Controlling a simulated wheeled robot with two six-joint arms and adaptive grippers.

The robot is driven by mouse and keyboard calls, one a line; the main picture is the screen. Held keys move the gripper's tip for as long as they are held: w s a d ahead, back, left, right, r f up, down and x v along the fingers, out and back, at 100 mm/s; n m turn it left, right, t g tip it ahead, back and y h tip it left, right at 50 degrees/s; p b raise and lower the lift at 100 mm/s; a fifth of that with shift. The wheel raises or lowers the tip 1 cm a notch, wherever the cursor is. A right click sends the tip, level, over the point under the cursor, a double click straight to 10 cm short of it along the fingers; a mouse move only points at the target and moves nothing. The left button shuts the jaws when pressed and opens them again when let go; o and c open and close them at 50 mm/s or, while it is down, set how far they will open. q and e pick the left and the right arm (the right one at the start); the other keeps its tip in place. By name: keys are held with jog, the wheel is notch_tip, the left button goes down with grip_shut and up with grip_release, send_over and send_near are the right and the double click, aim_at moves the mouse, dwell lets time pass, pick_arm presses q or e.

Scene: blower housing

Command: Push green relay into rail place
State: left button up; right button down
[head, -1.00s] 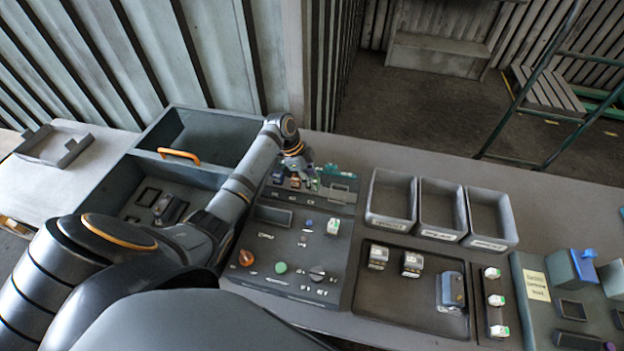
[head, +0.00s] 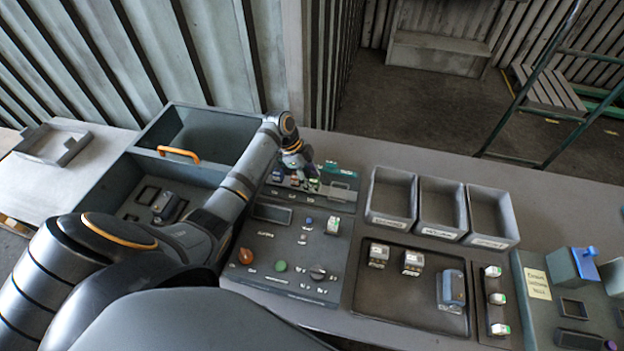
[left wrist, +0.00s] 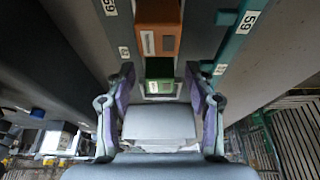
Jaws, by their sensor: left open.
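The green relay (left wrist: 160,72) shows in the left wrist view, with a pale lower edge. It sits beside an orange relay (left wrist: 158,28) in a dark slot of the panel. My left gripper (left wrist: 160,80) is open; its fingertips stand to either side of the green relay with visible gaps. In the head view my left gripper (head: 304,168) is over the upper part of the control panel, at the relay row. The green relay is small there (head: 314,184), partly behind the gripper. How deep it sits in the rail cannot be told. My right gripper is not in view.
Three empty grey bins (head: 392,222) stand to the right. A dark tray (head: 400,300) holds several parts. An open box with an orange handle (head: 178,154) lies left of the arm.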

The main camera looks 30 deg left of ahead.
pick_arm(q)
jog(key=v, duration=1.1)
jog(key=shift+a+r, duration=0.1)
jog(key=shift+a, duration=0.05)
